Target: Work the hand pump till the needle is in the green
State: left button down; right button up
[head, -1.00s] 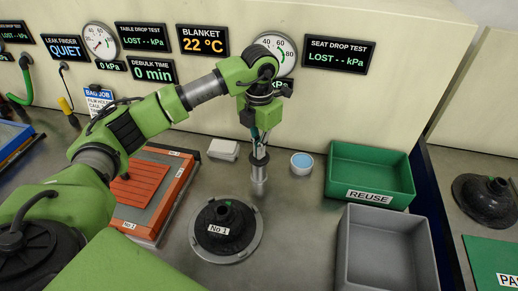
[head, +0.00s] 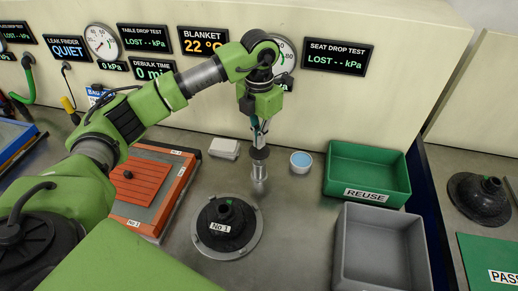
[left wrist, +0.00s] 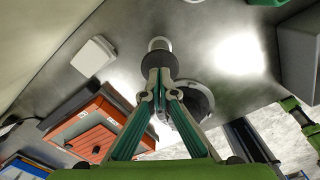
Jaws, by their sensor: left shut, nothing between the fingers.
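The hand pump (head: 259,186) looks to be the upright silvery cylinder with a dark disc on top, standing on the bench. My left gripper (head: 259,145) is shut and empty, pointing down with its fingertips at the dark disc; I cannot tell whether they touch. In the left wrist view the shut fingertips (left wrist: 160,76) hide the middle of the disc, and the pump's pale metal end (left wrist: 160,44) shows beyond them. A dial gauge (head: 289,52) on the panel is mostly hidden behind my arm, so its needle cannot be read. My right gripper is not in view.
A black suction cup (head: 223,228) marked No 1 stands on a grey ring just left of the pump. A blue-topped pot (head: 301,161), a green REUSE bin (head: 338,185) and a grey bin (head: 345,240) lie right. A white block (head: 224,148) and an orange-framed plate (head: 176,198) lie left.

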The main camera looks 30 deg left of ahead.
aim_at(259, 151)
pick_arm(q)
jog(key=shift+f+b, duration=1.85)
jog(key=shift+f, duration=0.7)
jog(key=shift+r, duration=0.15)
jog(key=shift+r+p, duration=1.7)
jog(key=shift+r, duration=0.7)
